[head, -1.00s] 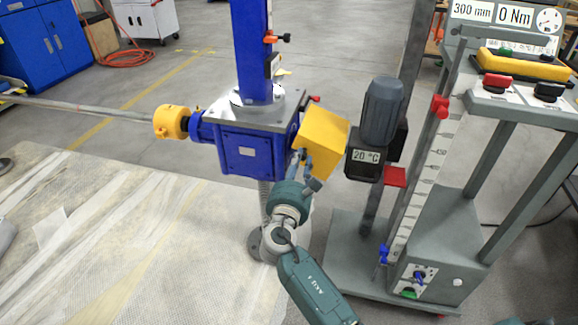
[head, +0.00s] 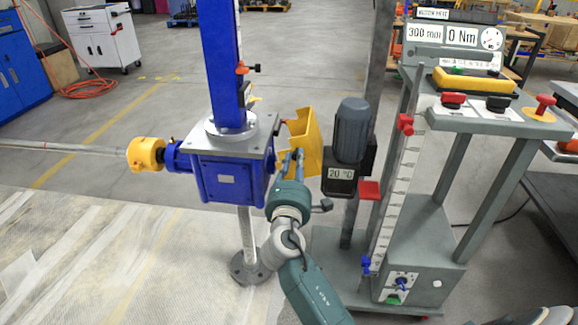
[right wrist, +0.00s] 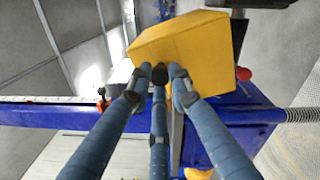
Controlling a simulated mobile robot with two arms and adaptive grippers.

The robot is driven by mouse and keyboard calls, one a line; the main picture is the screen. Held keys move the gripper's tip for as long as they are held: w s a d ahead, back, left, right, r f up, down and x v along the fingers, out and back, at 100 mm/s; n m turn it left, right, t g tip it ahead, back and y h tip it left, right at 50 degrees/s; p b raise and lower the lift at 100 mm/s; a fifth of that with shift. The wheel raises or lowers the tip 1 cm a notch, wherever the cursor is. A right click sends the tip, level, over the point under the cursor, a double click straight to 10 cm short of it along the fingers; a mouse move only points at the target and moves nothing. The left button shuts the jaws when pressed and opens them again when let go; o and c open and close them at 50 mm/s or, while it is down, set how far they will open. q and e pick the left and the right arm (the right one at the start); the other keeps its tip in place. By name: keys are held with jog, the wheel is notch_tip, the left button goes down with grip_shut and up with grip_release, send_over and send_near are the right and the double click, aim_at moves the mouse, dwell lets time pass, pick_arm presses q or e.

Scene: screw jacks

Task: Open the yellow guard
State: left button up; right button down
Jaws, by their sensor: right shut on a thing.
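The yellow guard (head: 304,140) is at the right side of the blue screw jack gearbox (head: 228,178). It stands swung out at an angle, with its folded inner side partly showing in the head view. The guard's hinge cannot be made out. My left gripper is not in view.
Further right is a grey control stand (head: 470,125) with knobs and a scale. A yellow coupling (head: 146,155) and shaft lie left of the gearbox. The floor mat (head: 100,270) is clear.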

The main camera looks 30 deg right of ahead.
jog(key=shift+s+d+r+m, duration=0.35)
jog(key=shift+d+r+m, duration=0.25)
jog(key=shift+r+m, duration=0.25)
jog(key=shift+f, duration=0.1)
jog(key=c, duration=1.6)
grip_release()
jog(key=shift+f, duration=0.25)
jog(key=shift+s+a, duration=0.15)
jog(key=shift+s, duration=0.1)
jog(key=v, duration=1.1)
jog(key=shift+s+a, duration=0.15)
jog(key=shift+s, duration=0.05)
